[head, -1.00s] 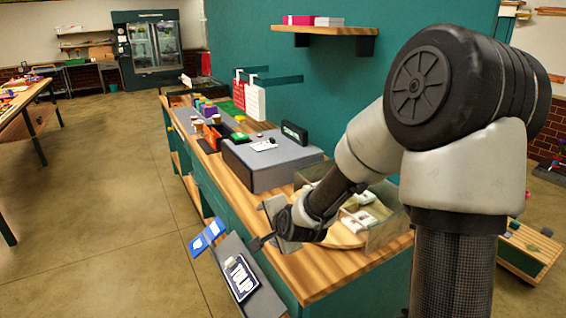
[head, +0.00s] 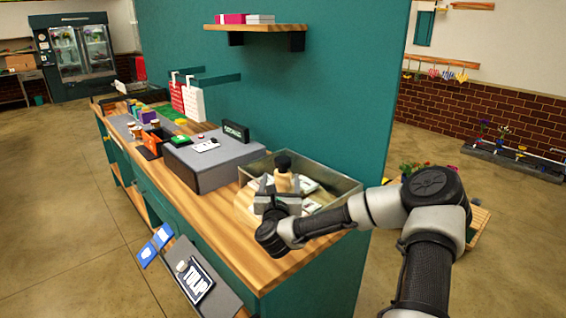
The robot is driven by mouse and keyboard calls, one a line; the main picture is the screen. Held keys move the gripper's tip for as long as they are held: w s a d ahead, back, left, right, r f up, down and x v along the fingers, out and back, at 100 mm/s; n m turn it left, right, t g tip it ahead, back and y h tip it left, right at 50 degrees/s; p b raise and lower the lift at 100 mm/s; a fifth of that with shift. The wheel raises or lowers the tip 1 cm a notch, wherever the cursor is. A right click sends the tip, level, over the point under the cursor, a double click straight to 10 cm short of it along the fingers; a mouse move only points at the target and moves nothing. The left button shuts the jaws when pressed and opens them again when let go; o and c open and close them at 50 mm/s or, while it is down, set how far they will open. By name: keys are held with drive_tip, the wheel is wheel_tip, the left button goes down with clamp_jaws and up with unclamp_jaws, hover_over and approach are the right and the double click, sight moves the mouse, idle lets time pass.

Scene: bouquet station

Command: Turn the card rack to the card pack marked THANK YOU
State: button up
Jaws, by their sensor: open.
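My gripper and forearm hide part of the rack. No card pack's lettering is legible, so I cannot tell which is marked THANK YOU.
A grey block (head: 210,162) with a small dark sign (head: 235,131) stands just left of the rack. A teal wall (head: 330,100) with a wooden shelf (head: 262,28) rises behind. A tilted TULIP display (head: 198,282) sticks out from the counter's front. The counter's near right corner is bare.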

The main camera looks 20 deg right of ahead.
sight(282, 166)
drive_tip(key=p+x, duration=0.1)
drive_tip(key=x, duration=1.2)
drive_tip(key=shift+f, duration=0.1)
drive_tip(key=c, duration=1.5)
drive_tip(key=shift+c, duration=0.2)
